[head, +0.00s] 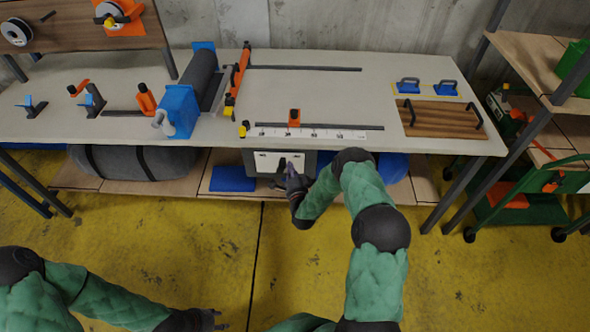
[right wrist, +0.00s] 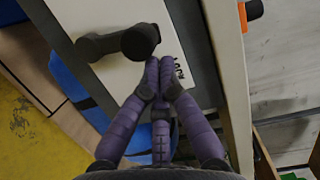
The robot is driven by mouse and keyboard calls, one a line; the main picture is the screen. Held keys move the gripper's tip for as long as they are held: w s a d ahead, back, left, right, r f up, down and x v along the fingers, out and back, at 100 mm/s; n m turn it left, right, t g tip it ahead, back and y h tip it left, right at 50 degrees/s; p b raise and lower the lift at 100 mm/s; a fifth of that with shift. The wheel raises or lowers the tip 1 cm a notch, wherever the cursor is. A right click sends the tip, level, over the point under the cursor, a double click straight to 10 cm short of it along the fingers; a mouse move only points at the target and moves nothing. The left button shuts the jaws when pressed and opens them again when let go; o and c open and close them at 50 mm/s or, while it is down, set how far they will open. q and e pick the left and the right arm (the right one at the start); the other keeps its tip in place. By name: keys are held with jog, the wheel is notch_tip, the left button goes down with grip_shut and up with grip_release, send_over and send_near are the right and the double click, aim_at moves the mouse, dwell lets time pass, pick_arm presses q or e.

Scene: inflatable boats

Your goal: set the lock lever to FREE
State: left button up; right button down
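The lock lever (right wrist: 115,44) is a black handle with rounded ends on a white panel (right wrist: 100,15), best seen in the right wrist view. Dark lettering beside it is partly covered and too small to read surely. In the head view the white panel (head: 267,161) is on a grey box under the workbench. My right gripper (right wrist: 157,72) has its purple fingertips together, just beside the lever's rounded end; I cannot tell if they touch. The right gripper (head: 291,172) also shows in front of the panel in the head view. My left gripper (head: 219,321) is low at the bottom edge, its fingers unclear.
The workbench (head: 330,95) overhangs the panel. A blue block (head: 233,178) and a dark roll (head: 130,161) lie on the lower shelf. A green cart (head: 520,195) stands at the right. The yellow floor (head: 150,220) in front is open.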

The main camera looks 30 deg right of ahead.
aim_at(281, 165)
jog(key=a+n, duration=0.1)
jog(key=w+a+r+n, duration=0.1)
jog(key=shift+n+g, duration=0.3)
jog(key=shift+w+a+r+n+g, duration=0.15)
jog(key=shift+w+a+n+g, duration=0.25)
jog(key=shift+n, duration=0.4)
jog(key=shift+w+a+f+n+g+h+b, duration=0.15)
jog(key=shift+w+a+n, duration=0.15)
jog(key=shift+a+n, duration=0.2)
jog(key=shift+w+a+n+g+h+b, duration=0.1)
jog(key=shift+w+a+n, duration=0.3)
jog(key=shift+a, duration=0.2)
jog(key=shift+w+a+f+n+g+h+b, duration=0.15)
jog(key=shift+w+a+n, duration=0.1)
jog(key=shift+a+n, duration=0.3)
jog(key=shift+r, duration=0.1)
